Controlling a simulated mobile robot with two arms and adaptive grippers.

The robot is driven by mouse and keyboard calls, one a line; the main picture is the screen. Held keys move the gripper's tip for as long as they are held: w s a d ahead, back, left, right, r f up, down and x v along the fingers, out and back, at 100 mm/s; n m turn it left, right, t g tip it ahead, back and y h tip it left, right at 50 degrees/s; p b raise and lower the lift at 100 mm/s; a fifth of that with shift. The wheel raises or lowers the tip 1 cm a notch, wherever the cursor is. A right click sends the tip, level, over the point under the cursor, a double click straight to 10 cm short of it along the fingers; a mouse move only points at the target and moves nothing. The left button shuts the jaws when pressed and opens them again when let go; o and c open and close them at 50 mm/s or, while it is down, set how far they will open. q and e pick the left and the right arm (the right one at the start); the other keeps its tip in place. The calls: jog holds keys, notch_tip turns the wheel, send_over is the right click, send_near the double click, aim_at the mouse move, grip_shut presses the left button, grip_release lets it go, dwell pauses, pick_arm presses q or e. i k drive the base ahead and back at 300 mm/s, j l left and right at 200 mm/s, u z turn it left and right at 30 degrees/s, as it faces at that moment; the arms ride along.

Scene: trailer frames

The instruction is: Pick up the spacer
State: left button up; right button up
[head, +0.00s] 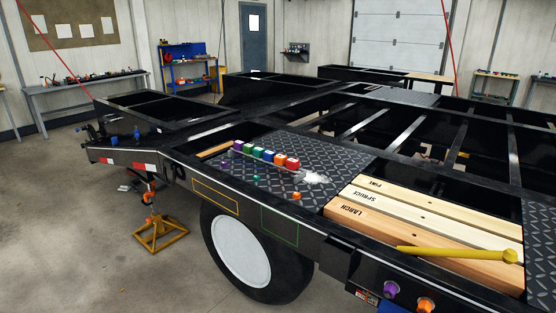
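No object is clearly recognisable as the spacer. A row of small coloured blocks (269,156), including purple, green, blue, orange and red, stands on the dark tread plate (335,165) of the trailer. A small green piece (256,178) and a small orange piece (296,196) lie in front of the row. A whitish, glinting patch or item (316,178) is at the row's right end; I cannot tell what it is. A yellow rod with a rounded end (455,253) lies across the marked boards. Neither of my grippers shows in the head view.
Wooden boards marked LARCH (400,240), SPRUCE (425,219) and PINE (440,207) lie right of the plate. A purple part (391,289) and an orange part (425,305) are on the near side. The black frame has open gaps between crossbars (415,130). A wheel (240,248) is below.

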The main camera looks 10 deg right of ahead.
aim_at(248, 148)
jog(key=z, duration=0.4)
jog(key=i+j+z, duration=0.1)
jog(key=z, duration=0.35)
jog(key=j+z, duration=0.2)
jog(key=z, duration=0.2)
jog(key=j+z, duration=0.1)
jog(key=z, duration=0.35)
jog(key=j+z, duration=0.2)
jog(key=j, duration=0.25)
jog(key=j+z, duration=0.2)
jog(key=j, duration=0.25)
jog(key=j+z, duration=0.2)
jog(key=j, duration=0.2)
jog(key=k+j+z, duration=0.2)
jog(key=j, duration=0.25)
jog(key=j+z, duration=0.2)
jog(key=j, duration=0.2)
jog(key=k+j+z, duration=0.2)
jog(key=j, duration=0.2)
jog(key=k+j+z, duration=0.2)
jog(key=j, duration=0.15)
